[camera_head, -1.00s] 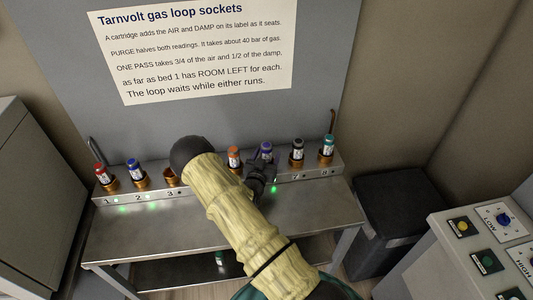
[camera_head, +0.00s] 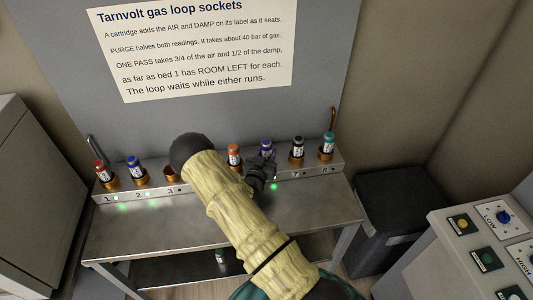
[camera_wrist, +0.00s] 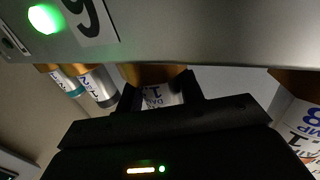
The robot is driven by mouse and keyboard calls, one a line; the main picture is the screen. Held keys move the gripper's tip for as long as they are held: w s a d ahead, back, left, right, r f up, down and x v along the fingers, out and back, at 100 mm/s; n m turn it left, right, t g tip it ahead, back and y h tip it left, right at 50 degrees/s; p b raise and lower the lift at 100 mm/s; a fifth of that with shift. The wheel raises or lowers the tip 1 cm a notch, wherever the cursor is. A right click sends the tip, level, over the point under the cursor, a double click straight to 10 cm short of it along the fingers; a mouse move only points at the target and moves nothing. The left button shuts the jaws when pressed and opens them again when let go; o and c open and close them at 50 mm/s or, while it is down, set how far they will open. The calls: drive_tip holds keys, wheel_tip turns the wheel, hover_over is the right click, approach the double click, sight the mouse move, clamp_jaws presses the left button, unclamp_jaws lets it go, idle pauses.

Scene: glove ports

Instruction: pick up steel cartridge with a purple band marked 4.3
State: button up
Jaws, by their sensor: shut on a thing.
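The steel cartridge with a purple-blue band (camera_head: 266,146) stands upright at socket 6 of the rack. Its label is too small to read in the head view. My gripper (camera_head: 264,160) reaches it from the front, and its jaws are shut on it. In the wrist view, which is upside down, the cartridge's white label (camera_wrist: 160,95) shows between the two dark fingers of my gripper (camera_wrist: 162,100). The marking is only partly visible there, and the band is hidden. The cartridge's lower end meets the brass socket (camera_wrist: 150,73).
Neighbours stand close by: an orange-topped cartridge (camera_head: 234,155) to the left, a black-topped one (camera_head: 297,150) and a teal one (camera_head: 327,146) to the right. Red (camera_head: 101,171) and blue (camera_head: 134,168) cartridges stand farther left. Socket 3 (camera_head: 170,173) looks empty. My arm hides socket 4.

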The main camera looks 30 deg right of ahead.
sight(266, 142)
wheel_tip(266, 142, up, 10)
drive_tip(key=b, duration=0.3)
idle(0.8)
